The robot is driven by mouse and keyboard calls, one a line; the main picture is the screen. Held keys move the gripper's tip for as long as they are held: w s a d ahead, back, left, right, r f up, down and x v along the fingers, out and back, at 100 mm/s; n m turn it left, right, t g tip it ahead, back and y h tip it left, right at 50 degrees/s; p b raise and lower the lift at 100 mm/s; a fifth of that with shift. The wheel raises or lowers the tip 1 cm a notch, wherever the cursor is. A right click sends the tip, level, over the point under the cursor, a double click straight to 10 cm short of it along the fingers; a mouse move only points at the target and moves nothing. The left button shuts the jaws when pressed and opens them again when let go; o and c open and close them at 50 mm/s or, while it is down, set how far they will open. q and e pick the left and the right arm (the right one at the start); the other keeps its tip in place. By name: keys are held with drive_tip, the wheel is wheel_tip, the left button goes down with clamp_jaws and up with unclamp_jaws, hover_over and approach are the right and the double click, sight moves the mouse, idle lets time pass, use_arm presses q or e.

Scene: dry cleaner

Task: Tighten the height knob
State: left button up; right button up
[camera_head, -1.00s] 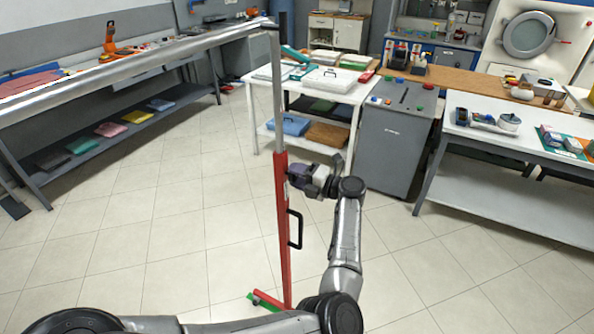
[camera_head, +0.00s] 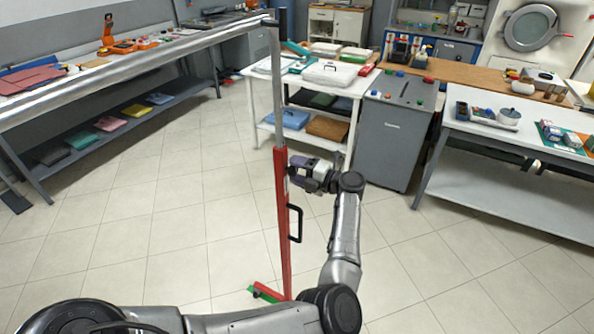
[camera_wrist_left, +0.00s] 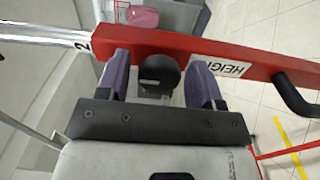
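A red post sleeve (camera_head: 282,215) stands upright in the middle of the head view, with a bare metal post (camera_head: 277,105) rising from it. In the left wrist view the red sleeve (camera_wrist_left: 150,42) crosses the picture and has a white label reading "HEIG". The round black height knob (camera_wrist_left: 159,72) sits on this face. My left gripper (camera_head: 296,173) is at the upper part of the sleeve. In the wrist view its two purple fingers (camera_wrist_left: 161,80) stand on either side of the knob, with narrow gaps seeming to show. My right gripper is not in view.
A black handle (camera_head: 296,224) sticks out from the sleeve below my gripper. A long metal rail (camera_head: 130,62) runs left from the post top. A grey cabinet (camera_head: 392,150) and white tables (camera_head: 510,190) stand behind. The tiled floor around the post is clear.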

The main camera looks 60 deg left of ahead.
use_arm(q)
drive_tip(key=shift+o, duration=0.4)
drive_tip(key=b+v, duration=0.1)
drive_tip(key=v, duration=1.2)
drive_tip(key=shift+w+d, duration=0.25)
drive_tip(key=shift+d, duration=0.05)
drive_tip(key=shift+d, duration=0.1)
